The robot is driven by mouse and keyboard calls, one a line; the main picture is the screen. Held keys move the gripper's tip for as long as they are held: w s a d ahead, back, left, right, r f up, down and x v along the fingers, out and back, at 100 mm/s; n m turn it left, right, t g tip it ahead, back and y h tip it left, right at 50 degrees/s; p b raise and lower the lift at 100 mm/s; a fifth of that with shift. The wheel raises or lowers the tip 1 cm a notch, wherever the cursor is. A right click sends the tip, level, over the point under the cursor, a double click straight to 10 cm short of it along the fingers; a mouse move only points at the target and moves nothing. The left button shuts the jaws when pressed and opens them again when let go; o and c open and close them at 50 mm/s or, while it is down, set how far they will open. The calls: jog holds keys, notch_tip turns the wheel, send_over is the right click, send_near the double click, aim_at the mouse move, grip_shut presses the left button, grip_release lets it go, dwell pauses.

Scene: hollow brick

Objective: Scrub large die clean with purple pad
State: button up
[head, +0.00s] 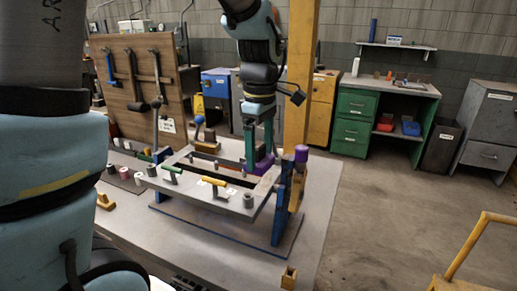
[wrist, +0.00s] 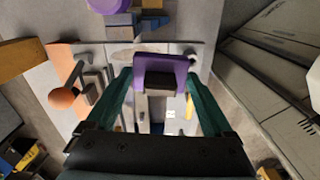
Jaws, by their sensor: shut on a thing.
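My gripper (head: 258,152) has teal fingers and is shut on the purple pad (head: 265,163), pointing down over the back right part of a grey rectangular frame. In the wrist view the purple pad (wrist: 160,68) sits between the two fingertips. The grey frame (head: 235,203), with pegs and a yellow-handled piece on it, stands on blue supports on the bench and seems to be the large die assembly. I cannot tell which part is the large die itself, or whether the pad touches it. Part of the frame is hidden behind the gripper.
A purple-topped post (head: 301,153) stands close right of the gripper. A yellow column (head: 299,75) rises behind it. An upright tool board (head: 140,75) stands at the back left. A ball-topped lever (wrist: 63,97) is left of the gripper in the wrist view. Open floor lies right.

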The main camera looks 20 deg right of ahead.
jog(key=shift+f+b, duration=2.15)
jog(key=shift+f, duration=0.55)
jog(key=shift+f, duration=0.2)
